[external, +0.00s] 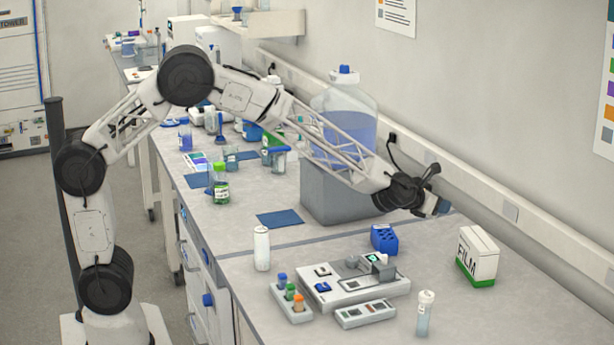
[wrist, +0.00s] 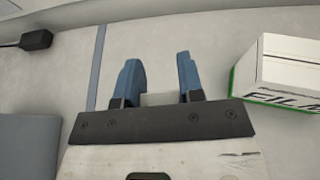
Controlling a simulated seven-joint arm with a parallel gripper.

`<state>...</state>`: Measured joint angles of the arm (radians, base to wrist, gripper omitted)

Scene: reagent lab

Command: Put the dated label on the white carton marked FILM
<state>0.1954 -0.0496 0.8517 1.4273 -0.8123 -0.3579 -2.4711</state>
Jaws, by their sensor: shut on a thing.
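The white carton marked FILM (external: 480,254) stands upright on the right part of the bench, with a green band along its bottom. In the wrist view the carton (wrist: 293,68) is at the right edge, partly cut off. My gripper (external: 441,207) is above the bench near the wall, to the left of the carton and apart from it. In the wrist view its blue fingers (wrist: 158,68) are shut on a small pale piece, apparently the label (wrist: 158,99). No date is readable on it, and the fingers hide part of it.
A large jug of blue liquid (external: 345,118) sits on a grey block (external: 335,193) beside my forearm. A blue rack (external: 384,239), an instrument (external: 355,284), a vial rack (external: 291,302) and a capped tube (external: 424,314) stand in front. The bench right of the carton is clear.

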